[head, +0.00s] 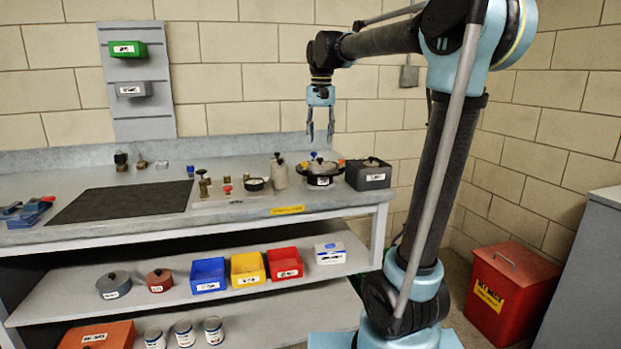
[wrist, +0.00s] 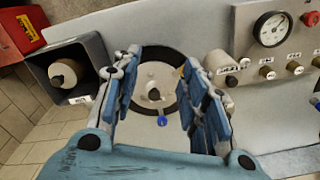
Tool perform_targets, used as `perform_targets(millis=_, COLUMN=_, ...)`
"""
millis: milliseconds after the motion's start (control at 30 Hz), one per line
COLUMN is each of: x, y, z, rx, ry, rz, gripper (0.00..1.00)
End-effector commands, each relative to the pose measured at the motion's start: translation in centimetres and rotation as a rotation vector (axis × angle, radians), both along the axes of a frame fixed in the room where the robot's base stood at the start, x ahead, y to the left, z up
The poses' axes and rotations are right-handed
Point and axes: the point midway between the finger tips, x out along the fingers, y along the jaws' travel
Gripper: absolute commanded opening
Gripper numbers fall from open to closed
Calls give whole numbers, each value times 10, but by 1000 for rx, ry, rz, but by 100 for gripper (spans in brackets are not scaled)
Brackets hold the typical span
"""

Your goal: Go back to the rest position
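My gripper (head: 320,124) hangs fingers down above the right part of the workbench (head: 338,205). In the wrist view its two blue-padded fingers (wrist: 160,105) are spread apart with nothing between them. Below the gap is a round black-rimmed dish (head: 320,181) with a lighter inside and a knob, also seen in the wrist view (wrist: 158,72). The fingertips are clear of the dish in the head view. My arm bends up and over from the right side.
A grey open box (head: 368,180) stands right of the dish. Several valves and fittings and a dark mat (head: 120,202) lie along the bench. The shelf below holds blue (head: 208,276), yellow (head: 247,269) and red (head: 284,263) bins. A red chest (head: 508,290) stands on the floor at right.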

Motion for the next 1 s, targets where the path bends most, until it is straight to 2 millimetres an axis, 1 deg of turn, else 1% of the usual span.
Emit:
perform_targets(millis=33, x=-13, y=-13, z=-9, rx=1, ry=-6, rz=3, gripper=40)
perform_targets(millis=200, x=-52, y=-48, z=-38, rx=5, ry=-30, rz=29, gripper=40)
perform_targets(millis=367, x=-90, y=-77, z=-70, rx=5, ry=-52, rz=52, gripper=40)
perform_targets(millis=500, x=-125, y=-98, z=-103, rx=4, ry=-72, rz=73, gripper=40)
perform_targets(millis=567, x=-139, y=-107, z=-118, rx=2, ry=-81, rz=82, gripper=40)
perform_targets(millis=767, x=-187, y=-132, z=-172, rx=-4, ry=-108, rz=113, gripper=40)
perform_targets(millis=1000, x=-241, y=-153, z=-243, rx=-18, ry=-141, rz=147, gripper=40)
